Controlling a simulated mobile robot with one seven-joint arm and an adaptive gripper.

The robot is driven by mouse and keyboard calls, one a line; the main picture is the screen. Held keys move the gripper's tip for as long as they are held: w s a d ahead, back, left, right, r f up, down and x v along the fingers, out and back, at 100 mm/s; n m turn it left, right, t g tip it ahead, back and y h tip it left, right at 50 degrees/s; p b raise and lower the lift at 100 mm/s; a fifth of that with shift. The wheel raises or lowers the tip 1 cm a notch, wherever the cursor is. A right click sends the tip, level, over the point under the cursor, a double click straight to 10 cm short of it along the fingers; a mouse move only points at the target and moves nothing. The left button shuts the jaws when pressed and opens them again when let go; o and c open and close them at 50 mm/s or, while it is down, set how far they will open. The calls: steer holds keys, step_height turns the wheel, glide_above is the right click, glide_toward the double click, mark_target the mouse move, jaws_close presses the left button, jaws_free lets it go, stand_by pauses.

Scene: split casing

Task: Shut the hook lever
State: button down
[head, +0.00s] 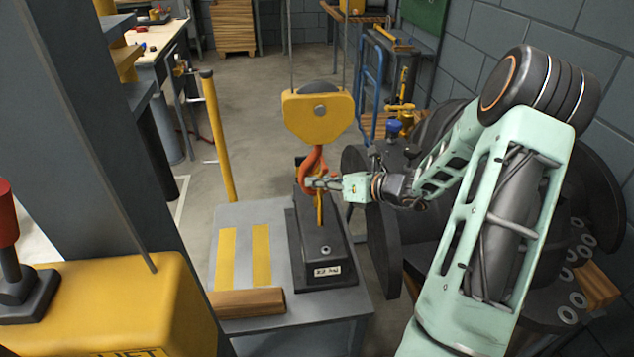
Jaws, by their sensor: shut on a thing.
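A yellow hook block (318,118) hangs on cables in the middle of the head view. An orange hook (313,160) hangs below it. The hook sits at the top of a dark weight (322,262) that has a yellow upright piece (320,209) on it. My gripper (312,183) reaches in from the right and is shut at the hook's mouth. The lever is too small and too covered by the fingers to make out clearly, so I cannot tell its angle.
The weight stands on a grey table (232,213) with yellow stripes. A wooden block (248,303) lies at its front edge. A yellow post (217,137) stands behind left. Large dark round parts (383,240) stand close on the right. A yellow housing (120,300) fills the lower left.

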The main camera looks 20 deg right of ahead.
steer(key=shift+h, duration=0.3)
steer(key=shift+s+d+f+n+g+h, duration=0.1)
steer(key=shift+d+n+g+h, duration=0.25)
steer(key=shift+n+g+h, duration=0.2)
steer(key=shift+s+d+n+g+h+b, duration=0.1)
steer(key=shift+d+n+g+h+b, duration=0.4)
steer(key=shift+h, duration=0.7)
steer(key=shift+s+d+n+g+h+b, duration=0.25)
steer(key=shift+d+n+h, duration=0.45)
steer(key=shift+h, duration=0.45)
steer(key=shift+d+n+g+h+b, duration=0.3)
steer(key=shift+d+n+h+b, duration=0.3)
steer(key=shift+h, duration=0.6)
steer(key=c, duration=2)
jaws_free()
